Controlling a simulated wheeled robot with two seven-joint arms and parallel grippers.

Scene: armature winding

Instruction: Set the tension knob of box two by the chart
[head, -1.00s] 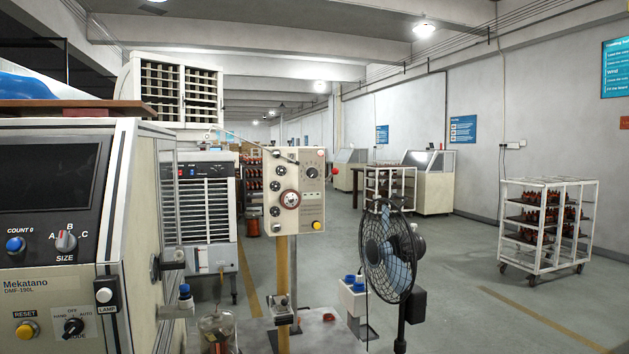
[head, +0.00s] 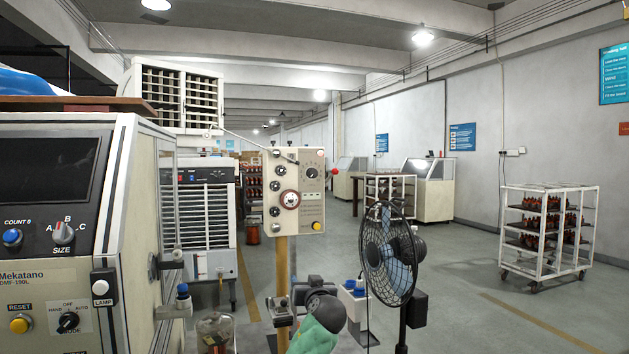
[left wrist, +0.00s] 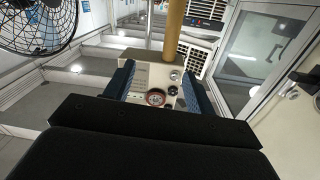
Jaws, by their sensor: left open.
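A cream control box (head: 298,205) stands on a yellow post in the head view. Its face has a pointer knob (head: 311,173) at upper right, a red-rimmed dial (head: 290,199), a column of dark round fittings at left and a yellow button. The box also shows upside down in the left wrist view (left wrist: 145,78), between my fingers but beyond them. My left gripper (head: 309,287) is below the box in the head view. In the left wrist view the gripper (left wrist: 158,70) has its blue-padded fingers apart with nothing held. My right gripper is not seen. I cannot tell which box is box two.
A black fan (head: 389,252) stands close right of the box. A Mekatano machine (head: 50,230) fills the left side. A glass jar (head: 215,330) is at lower left of the post. A rack (head: 547,235) stands at right on open floor. Blue wall posters are unreadable in detail.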

